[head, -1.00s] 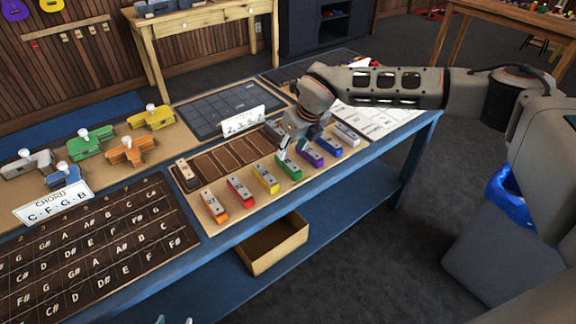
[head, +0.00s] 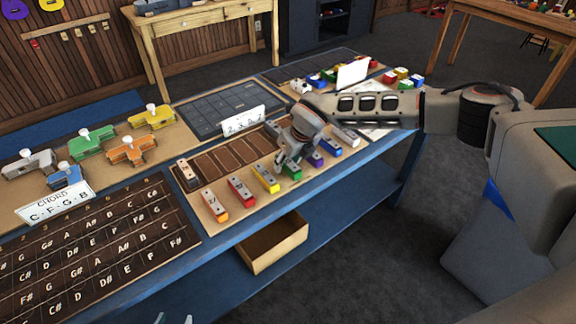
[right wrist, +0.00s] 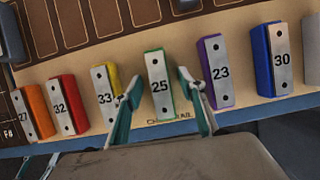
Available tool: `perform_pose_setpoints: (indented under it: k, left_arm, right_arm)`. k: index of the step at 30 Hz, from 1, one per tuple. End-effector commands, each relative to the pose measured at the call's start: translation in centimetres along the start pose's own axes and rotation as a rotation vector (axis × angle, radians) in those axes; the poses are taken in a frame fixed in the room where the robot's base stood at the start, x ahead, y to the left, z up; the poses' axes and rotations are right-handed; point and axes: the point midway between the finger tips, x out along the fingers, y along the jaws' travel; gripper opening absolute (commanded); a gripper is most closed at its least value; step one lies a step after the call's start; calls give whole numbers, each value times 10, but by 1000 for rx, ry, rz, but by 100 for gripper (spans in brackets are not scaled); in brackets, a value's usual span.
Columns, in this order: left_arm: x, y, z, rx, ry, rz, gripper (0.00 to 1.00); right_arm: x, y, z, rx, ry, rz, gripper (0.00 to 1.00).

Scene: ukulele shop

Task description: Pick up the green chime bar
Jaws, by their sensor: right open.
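The green chime bar (head: 292,171) lies on the tan board in the row of coloured bars. In the right wrist view the green bar (right wrist: 160,88) has a silver plate marked 25. My right gripper (head: 282,167) is open above the bar, its teal-lined fingers on either side of the bar in the right wrist view (right wrist: 158,84). I cannot tell whether they touch it. In the head view the gripper partly hides the bar. My left gripper (head: 174,319) shows only its fingertips at the bottom edge; they are apart and empty.
The yellow bar (right wrist: 104,96) and purple bar (right wrist: 215,70) stand close on either side. Orange, red and blue bars share the row. A card (head: 243,121) stands behind the brown slots.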

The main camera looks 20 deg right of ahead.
Motion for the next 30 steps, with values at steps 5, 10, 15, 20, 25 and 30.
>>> perform_pose_setpoints:
  k: [5,10,15,20,25,30]
  left_arm:
    - [1,0,2,0,0,0,40]
    - [1,0,2,0,0,0,40]
    - [1,0,2,0,0,0,40]
    - [1,0,2,0,0,0,40]
    - [0,0,0,0,0,0,40]
    - [0,0,0,0,1,0,40]
  right_arm:
    - [2,0,-1,0,0,0,40]
    - [3,0,-1,0,0,0,25]
    - [3,0,-1,0,0,0,0]
    - [3,0,-1,0,0,0,0]
    - [0,0,0,0,0,0,0]
    - [-12,-1,6,1,-2,-1,0]
